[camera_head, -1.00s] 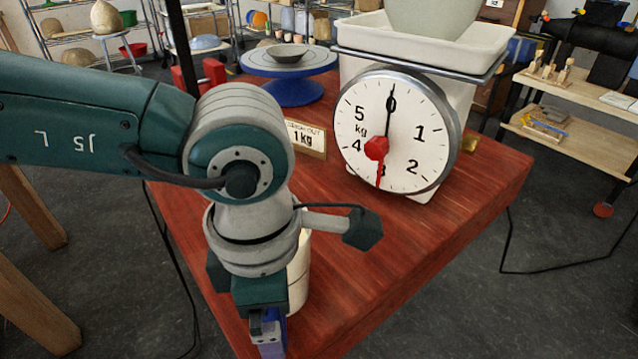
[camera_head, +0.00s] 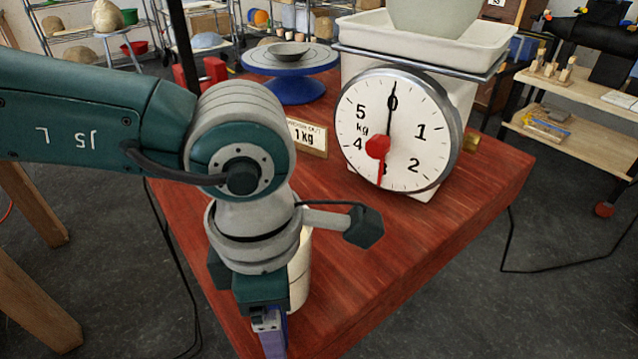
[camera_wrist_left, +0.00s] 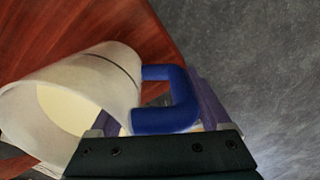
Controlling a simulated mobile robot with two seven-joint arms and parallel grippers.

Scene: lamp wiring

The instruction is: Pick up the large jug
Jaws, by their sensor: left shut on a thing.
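A cream jug (camera_head: 299,272) stands at the near left of the red wooden table, mostly hidden behind my left arm in the head view. In the left wrist view the jug (camera_wrist_left: 100,85) shows its open mouth, a thin dark line around its wall and a blue handle (camera_wrist_left: 178,98). My left gripper (camera_head: 270,338) is low beside the jug, with purple fingers. In the wrist view its fingers lie at the handle, and it is shut on it. I cannot tell whether the jug's base touches the table. My right gripper is not in view.
A dial scale (camera_head: 395,130) with a white tray (camera_head: 425,42) and a grey-green bowl (camera_head: 435,14) stands behind. A 1 kg sign (camera_head: 307,137) and a blue turntable (camera_head: 295,90) with a small dish (camera_head: 289,51) are farther back. The table's right front (camera_head: 430,240) is clear.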

